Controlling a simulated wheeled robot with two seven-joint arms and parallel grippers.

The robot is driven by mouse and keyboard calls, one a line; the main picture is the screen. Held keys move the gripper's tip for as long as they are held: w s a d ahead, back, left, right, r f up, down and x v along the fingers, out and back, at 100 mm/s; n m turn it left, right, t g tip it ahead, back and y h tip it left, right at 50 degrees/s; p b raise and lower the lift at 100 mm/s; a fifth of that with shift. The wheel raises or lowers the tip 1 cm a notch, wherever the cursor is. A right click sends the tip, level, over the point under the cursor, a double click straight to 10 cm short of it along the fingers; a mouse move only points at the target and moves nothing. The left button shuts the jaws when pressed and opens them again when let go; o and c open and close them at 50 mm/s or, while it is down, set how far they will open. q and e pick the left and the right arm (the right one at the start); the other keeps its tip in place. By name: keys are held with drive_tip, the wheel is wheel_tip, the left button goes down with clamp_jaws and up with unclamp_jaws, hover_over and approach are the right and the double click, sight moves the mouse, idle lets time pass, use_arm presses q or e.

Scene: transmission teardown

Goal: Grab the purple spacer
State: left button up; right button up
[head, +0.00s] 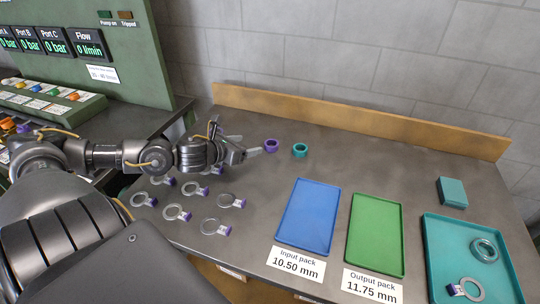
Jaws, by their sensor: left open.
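The purple spacer (270,146) is a small purple ring lying on the dark bench, left of a teal ring (300,150). My left gripper (252,144) reaches in from the left, low over the bench. Its fingers are open and point right, toward the purple spacer. The fingertips are close to the spacer's left side, and I cannot tell whether they touch it. No part of the spacer appears held. My right gripper is not in view.
Several metal rings with purple tags, one of them a ring (216,227), lie at front left. A blue tray (308,217), a green tray (375,234) and a teal tray (437,262) holding ring parts stand to the right. A teal block (452,192) sits behind. A wooden ledge (360,119) edges the back.

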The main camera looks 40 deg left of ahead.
use_arm(q)
drive_tip(key=shift+w+d+f+b, duration=0.3)
drive_tip(key=shift+w+d+f, duration=0.15)
drive_tip(key=shift+w+f, duration=0.3)
drive_tip(key=shift+w, duration=0.2)
drive_tip(key=shift+w+a+f, duration=0.1)
drive_tip(key=shift+w, duration=0.3)
drive_tip(key=p+x, duration=0.1)
drive_tip(key=x, duration=0.2)
drive_tip(key=shift+w, duration=0.15)
drive_tip(key=shift+w+f, duration=0.15)
drive_tip(key=shift+w, duration=0.05)
drive_tip(key=shift+w+f, duration=0.1)
drive_tip(key=shift+f, duration=0.05)
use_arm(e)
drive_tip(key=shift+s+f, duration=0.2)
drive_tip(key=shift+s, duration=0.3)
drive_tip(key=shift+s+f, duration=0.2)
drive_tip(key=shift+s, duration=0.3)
use_arm(q)
drive_tip(key=shift+w, duration=0.1)
